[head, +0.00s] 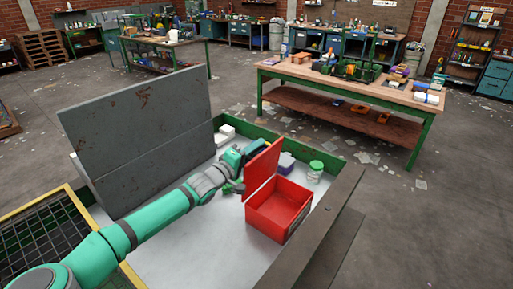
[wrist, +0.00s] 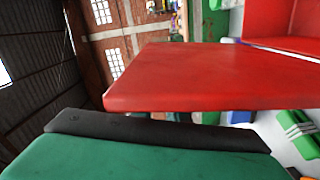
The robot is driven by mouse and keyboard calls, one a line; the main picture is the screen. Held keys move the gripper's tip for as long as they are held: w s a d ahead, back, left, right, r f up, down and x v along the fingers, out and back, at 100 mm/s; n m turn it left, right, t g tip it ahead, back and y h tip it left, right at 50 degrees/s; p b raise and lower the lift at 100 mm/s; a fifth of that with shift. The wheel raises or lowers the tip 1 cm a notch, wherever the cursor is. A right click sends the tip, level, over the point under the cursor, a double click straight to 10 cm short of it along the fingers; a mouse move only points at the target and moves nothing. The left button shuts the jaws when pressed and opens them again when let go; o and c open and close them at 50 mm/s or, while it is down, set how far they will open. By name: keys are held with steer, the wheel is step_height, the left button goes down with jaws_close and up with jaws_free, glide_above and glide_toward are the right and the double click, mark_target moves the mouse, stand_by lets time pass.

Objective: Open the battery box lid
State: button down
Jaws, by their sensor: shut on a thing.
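The red battery box (head: 280,211) stands on the light sorting surface, its inside visible from above and looking empty. Its red lid (head: 262,170) stands up steeply on the box's left side. My green and grey gripper (head: 243,172) is at the lid's left, far end and is shut on the lid. In the wrist view the lid (wrist: 200,75) fills the middle, with the dark edge and green body of my gripper (wrist: 155,140) close below it. Part of the box (wrist: 287,18) shows at the top right. The lid hides part of my fingers.
A clear jar with a green lid (head: 315,171) and a bluish container (head: 286,162) stand behind the box. A large grey panel (head: 140,125) rises at the left. A dark rusty beam (head: 312,230) runs along the right. The surface in front of the box is clear.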

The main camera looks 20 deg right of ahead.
steer(key=shift+w+a+f, duration=0.1)
steer(key=shift+w+f, duration=0.05)
steer(key=shift+f, duration=0.35)
steer(key=c, duration=1.8)
jaws_free()
steer(key=shift+o, duration=0.2)
steer(key=shift+s+a+r, duration=0.2)
steer(key=shift+a, duration=0.15)
steer(key=v, duration=1)
steer(key=shift+s+a, duration=0.1)
